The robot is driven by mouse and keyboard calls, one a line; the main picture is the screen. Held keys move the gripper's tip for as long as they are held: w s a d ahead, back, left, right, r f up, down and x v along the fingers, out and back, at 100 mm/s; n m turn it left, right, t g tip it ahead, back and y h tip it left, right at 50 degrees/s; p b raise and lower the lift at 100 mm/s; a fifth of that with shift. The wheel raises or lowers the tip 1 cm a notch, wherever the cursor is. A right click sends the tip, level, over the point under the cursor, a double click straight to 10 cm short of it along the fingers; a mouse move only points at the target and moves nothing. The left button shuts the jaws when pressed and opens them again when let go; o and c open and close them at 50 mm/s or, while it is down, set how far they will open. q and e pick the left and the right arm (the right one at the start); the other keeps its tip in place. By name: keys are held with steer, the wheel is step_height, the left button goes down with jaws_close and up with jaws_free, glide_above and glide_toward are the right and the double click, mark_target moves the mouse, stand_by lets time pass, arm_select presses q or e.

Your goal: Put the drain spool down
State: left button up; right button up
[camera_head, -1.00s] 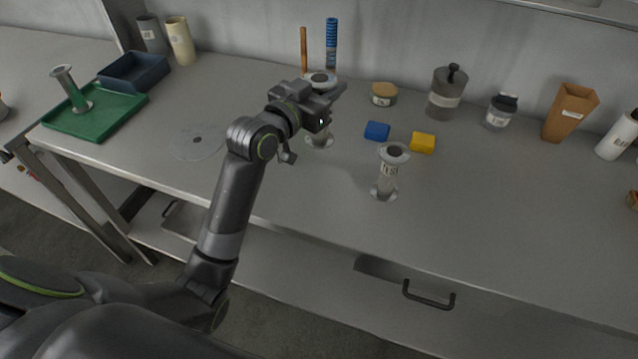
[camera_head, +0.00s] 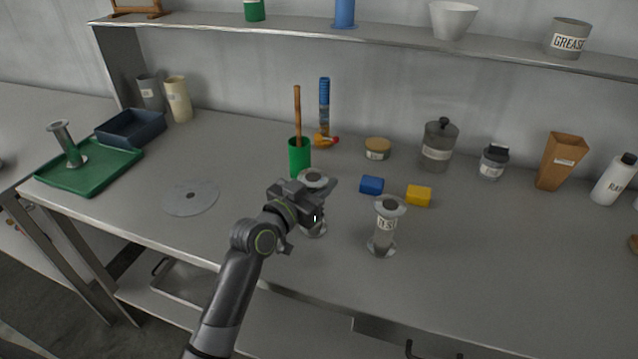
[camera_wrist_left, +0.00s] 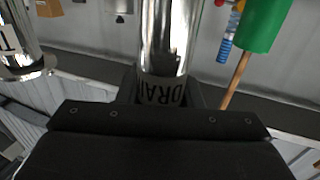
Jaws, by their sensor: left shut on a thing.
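The drain spool is a shiny metal flanged tube. Its upper flange (camera_head: 313,178) and lower flange show above and below my left gripper (camera_head: 318,204) in the head view. The gripper is shut on the spool's middle and holds it upright. The wrist view shows the tube (camera_wrist_left: 168,40) between the fingers, with part of a label reading "DRAI". The lower flange is low over the bench; I cannot tell whether it touches. My right gripper is not in view.
A similar spool with a label (camera_head: 386,225) stands to the right on the bench (camera_head: 480,270). A green cup (camera_head: 299,158) with a brown stick is just behind. Blue (camera_head: 371,185) and yellow (camera_head: 419,195) blocks lie nearby. A grey disc (camera_head: 191,198) and green tray (camera_head: 90,180) are left.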

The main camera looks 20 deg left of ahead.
arm_select(q)
steer(key=shift+f, duration=0.15)
steer(key=o, duration=1.1)
steer(key=shift+c, duration=0.2)
steer(key=shift+r, duration=0.25)
steer(key=b+v, duration=0.1)
steer(key=v, duration=1.1)
steer(key=shift+s, duration=0.1)
